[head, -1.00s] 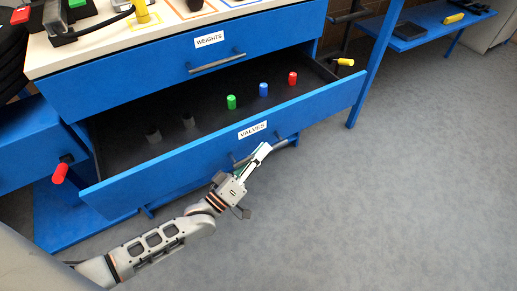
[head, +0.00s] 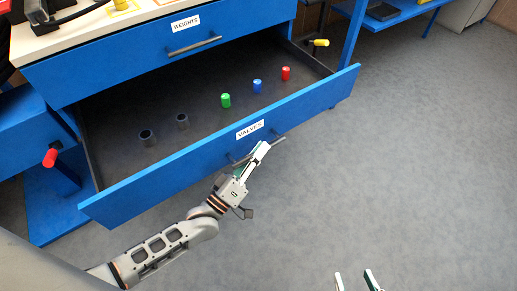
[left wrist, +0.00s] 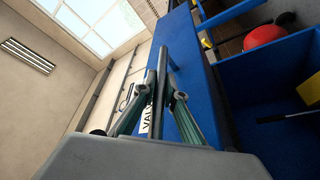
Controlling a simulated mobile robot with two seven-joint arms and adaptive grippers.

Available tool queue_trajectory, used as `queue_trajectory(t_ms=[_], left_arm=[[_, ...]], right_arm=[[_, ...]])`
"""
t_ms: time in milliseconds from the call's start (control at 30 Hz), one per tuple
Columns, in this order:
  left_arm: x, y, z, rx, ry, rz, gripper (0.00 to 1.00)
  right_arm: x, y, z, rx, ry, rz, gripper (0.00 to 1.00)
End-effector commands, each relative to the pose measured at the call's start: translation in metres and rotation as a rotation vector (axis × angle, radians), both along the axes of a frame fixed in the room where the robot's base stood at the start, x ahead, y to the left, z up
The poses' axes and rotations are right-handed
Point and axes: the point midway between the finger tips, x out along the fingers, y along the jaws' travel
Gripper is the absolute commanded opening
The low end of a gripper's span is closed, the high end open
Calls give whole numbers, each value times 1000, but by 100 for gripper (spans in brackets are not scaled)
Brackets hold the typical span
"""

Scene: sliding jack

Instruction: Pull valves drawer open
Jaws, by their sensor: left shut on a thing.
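The valves drawer (head: 215,158), blue with a "VALVES" label (head: 250,129), stands well open under the closed weights drawer (head: 175,55). Inside it stand a green (head: 226,100), a blue (head: 257,86) and a red (head: 286,73) cylinder, and two dark grey hollow ones (head: 147,138). My left gripper (head: 258,153) is shut on the drawer's dark bar handle (head: 278,139). The left wrist view shows the handle (left wrist: 161,75) between the fingers. My right gripper (head: 356,281) shows only its two fingertips at the bottom edge, apart and empty.
A red-tipped handle (head: 50,157) sticks out at the left by a blue cabinet part, and a yellow-tipped one (head: 320,42) shows at the right. A blue shelf (head: 390,18) stands at the back right. The grey floor (head: 420,170) before the drawer is clear.

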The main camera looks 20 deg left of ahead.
Motion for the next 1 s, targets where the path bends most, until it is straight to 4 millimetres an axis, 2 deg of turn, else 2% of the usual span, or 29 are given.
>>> queue_trajectory(t_ms=[200, 233, 300, 667, 767, 1000], left_arm=[[0, 1, 0, -1, 1, 1, 0], [0, 1, 0, -1, 1, 1, 16], [0, 1, 0, -1, 1, 1, 27], [-2, 1, -1, -1, 1, 0, 27], [-11, 5, -5, 1, 3, 0, 27], [-45, 18, -15, 0, 3, 1, 27]], right_arm=[[0, 0, -1, 0, 1, 0, 40], [0, 0, -1, 0, 1, 0, 40], [0, 0, -1, 0, 1, -1, 40], [-2, 0, -1, 1, 4, 1, 40], [-2, 0, -1, 0, 2, 2, 40], [-1, 0, 0, 0, 0, 2, 40]])
